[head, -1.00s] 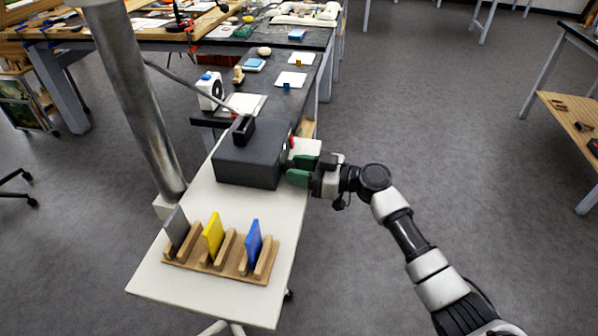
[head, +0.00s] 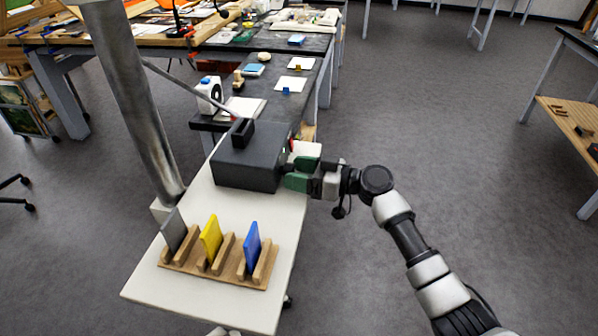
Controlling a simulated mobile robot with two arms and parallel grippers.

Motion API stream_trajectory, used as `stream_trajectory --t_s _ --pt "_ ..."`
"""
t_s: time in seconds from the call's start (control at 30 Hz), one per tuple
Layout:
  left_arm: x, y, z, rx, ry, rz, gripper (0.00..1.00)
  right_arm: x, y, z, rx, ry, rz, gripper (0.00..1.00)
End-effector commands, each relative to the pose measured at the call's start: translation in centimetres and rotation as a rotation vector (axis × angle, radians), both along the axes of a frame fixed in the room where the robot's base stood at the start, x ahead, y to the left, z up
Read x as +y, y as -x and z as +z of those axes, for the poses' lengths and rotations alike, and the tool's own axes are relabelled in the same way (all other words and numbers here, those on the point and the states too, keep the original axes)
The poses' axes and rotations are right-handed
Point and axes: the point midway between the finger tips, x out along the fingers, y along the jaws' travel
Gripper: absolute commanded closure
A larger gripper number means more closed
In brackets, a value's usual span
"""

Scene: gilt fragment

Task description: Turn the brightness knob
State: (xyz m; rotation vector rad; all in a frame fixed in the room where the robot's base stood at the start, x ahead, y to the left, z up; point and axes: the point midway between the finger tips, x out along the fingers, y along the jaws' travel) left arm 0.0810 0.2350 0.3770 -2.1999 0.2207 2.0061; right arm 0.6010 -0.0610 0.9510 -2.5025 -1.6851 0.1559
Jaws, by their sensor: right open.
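A dark grey box-shaped device (head: 248,166) stands on a white-topped stand. Its right face carries the controls but is turned away from the head view. The brightness knob cannot be made out; the gripper covers that part of the face. My right gripper (head: 297,175), with green fingers, is at the device's right side, its fingers apart and their tips close to the face. Whether a fingertip touches it or the knob lies between the fingers cannot be told.
A wooden rack (head: 215,264) holds grey, yellow and blue plates at the front of the white stand (head: 190,300). A metal column (head: 137,110) rises on the left. A dark table (head: 318,62) with small items lies behind.

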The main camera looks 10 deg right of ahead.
Motion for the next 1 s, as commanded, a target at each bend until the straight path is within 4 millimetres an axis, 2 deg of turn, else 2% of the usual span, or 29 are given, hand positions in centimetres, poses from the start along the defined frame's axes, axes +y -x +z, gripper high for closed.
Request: stream_trajectory --t_s 0.17,0.4,0.6,0.77,1.0 --pt "0.0 0.0 -0.6 0.000 0.000 0.000 1.00 -1.5 0.5 -0.2 -0.003 0.002 -0.003 0.35" --pt "0.0 0.0 -1.9 0.000 0.000 0.000 1.00 -5.9 2.3 -0.3 0.000 0.002 -0.003 0.35" --pt "0.0 0.0 -2.7 0.000 0.000 0.000 1.00 -8.9 3.6 -0.1 0.000 0.002 -0.002 0.35" --pt "0.0 0.0 -2.9 0.000 0.000 0.000 1.00 -9.9 4.0 0.1 0.001 0.000 -0.001 0.35" --pt "0.0 0.0 -2.8 0.000 0.000 0.000 1.00 -10.0 4.1 0.2 0.001 0.000 0.000 0.35"
